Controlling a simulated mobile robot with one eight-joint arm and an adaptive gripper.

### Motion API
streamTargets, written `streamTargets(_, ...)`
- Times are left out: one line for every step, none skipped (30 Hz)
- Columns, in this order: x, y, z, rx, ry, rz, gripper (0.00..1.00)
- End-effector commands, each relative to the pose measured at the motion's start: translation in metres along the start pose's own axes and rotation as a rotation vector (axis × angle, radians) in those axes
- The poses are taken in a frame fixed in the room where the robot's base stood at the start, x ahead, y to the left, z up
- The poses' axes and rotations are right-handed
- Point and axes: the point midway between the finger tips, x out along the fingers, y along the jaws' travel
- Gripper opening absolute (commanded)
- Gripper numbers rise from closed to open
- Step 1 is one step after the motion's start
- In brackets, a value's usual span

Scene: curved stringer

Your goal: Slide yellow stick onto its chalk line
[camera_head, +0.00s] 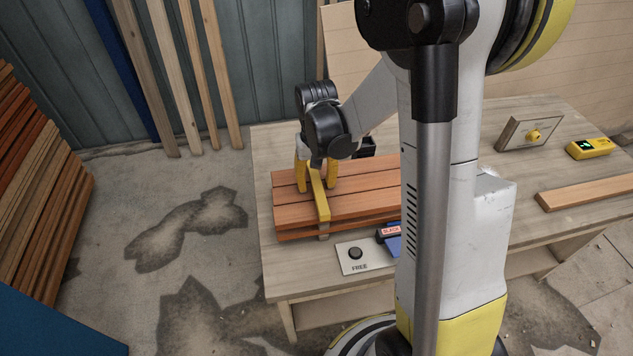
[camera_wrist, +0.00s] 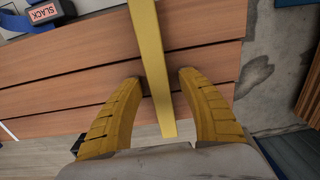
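The yellow stick (camera_head: 320,199) lies across the reddish-brown boards (camera_head: 358,184) on the workbench. It also shows in the wrist view (camera_wrist: 151,62), running from the top edge down between my gripper's fingers. My gripper (camera_head: 318,187) is low over the boards at the stick's far part. In the wrist view my two yellow fingers (camera_wrist: 160,80) stand on either side of the stick, with a gap visible on each side. A short white line (camera_wrist: 8,131) shows at the left edge of the wrist view; I cannot tell if it is the chalk line.
A FREE panel with a black button (camera_head: 355,254) and a SLACK-labelled device with a blue strap (camera_head: 388,233) sit at the bench's front. A loose plank (camera_head: 585,193), a yellow meter (camera_head: 589,148) and a box with a yellow knob (camera_head: 531,134) are at right.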

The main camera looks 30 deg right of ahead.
Motion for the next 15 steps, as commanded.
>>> streamTargets(0.0,0.0,0.0,0.0,0.0,0.0,0.46)
streamTargets(0.0,0.0,0.0,0.0,0.0,0.0,0.46)
streamTargets(-0.001,0.0,0.0,0.0,0.0,0.0,0.46)
streamTargets(-0.003,0.0,0.0,0.0,0.0,0.0,0.46)
streamTargets(-0.005,0.0,0.0,0.0,0.0,0.0,0.46)
streamTargets(-0.009,0.0,0.0,0.0,0.0,0.0,0.46)
streamTargets(-0.013,0.0,0.0,0.0,0.0,0.0,0.46)
streamTargets(-0.018,0.0,0.0,0.0,0.0,0.0,0.46)
streamTargets(-0.026,0.0,0.0,0.0,0.0,0.0,0.46)
streamTargets(-0.033,0.0,0.001,0.0,0.0,0.0,0.46)
streamTargets(-0.04,0.0,0.0,0.0,0.0,0.0,0.46)
streamTargets(-0.049,0.0,0.0,0.0,0.0,0.0,0.46)
streamTargets(-0.056,0.0,0.001,0.0,0.0,0.0,0.46)
streamTargets(-0.063,0.0,0.001,0.0,0.0,0.0,0.46)
streamTargets(-0.072,0.0,0.001,0.0,0.0,0.0,0.46)
